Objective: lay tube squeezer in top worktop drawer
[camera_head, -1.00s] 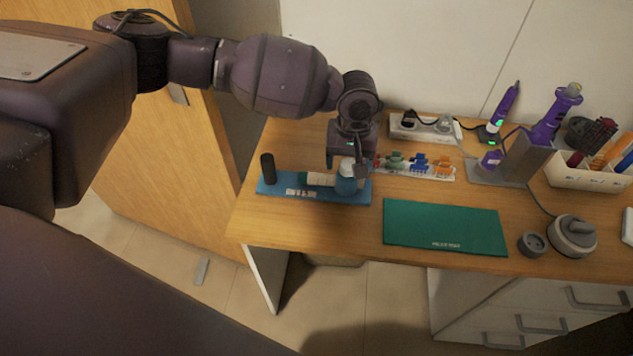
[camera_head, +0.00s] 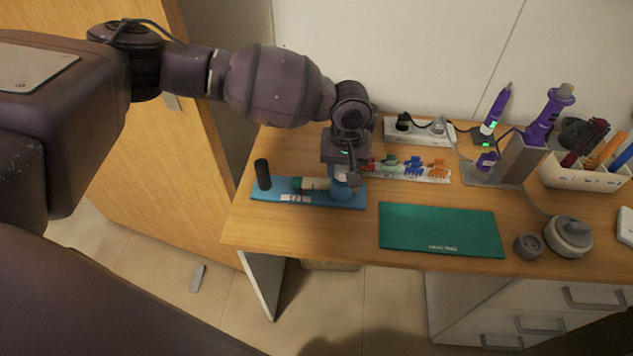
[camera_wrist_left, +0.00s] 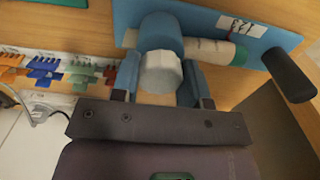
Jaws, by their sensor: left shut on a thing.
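A blue piece (camera_head: 342,190) with a white faceted knob, which looks like the tube squeezer, is at the right end of a blue mat (camera_head: 263,190). In the left wrist view the white knob (camera_wrist_left: 161,72) sits between my left fingers (camera_wrist_left: 158,80), with the blue cylinder (camera_wrist_left: 160,35) beyond. A pale tube (camera_head: 315,184) with a green end lies beside it on the mat. My left gripper (camera_head: 343,174) points down and is shut on the squeezer's knob. The top worktop drawer (camera_head: 545,293) is at the lower right and looks closed. My right gripper is not in view.
A black cylinder (camera_head: 262,174) stands at the mat's left end. Coloured clips (camera_head: 412,167) lie on a white strip behind, near a power strip (camera_head: 420,129). A green mat (camera_head: 440,230), grey round device (camera_head: 568,236) and pen holder (camera_head: 585,175) are to the right.

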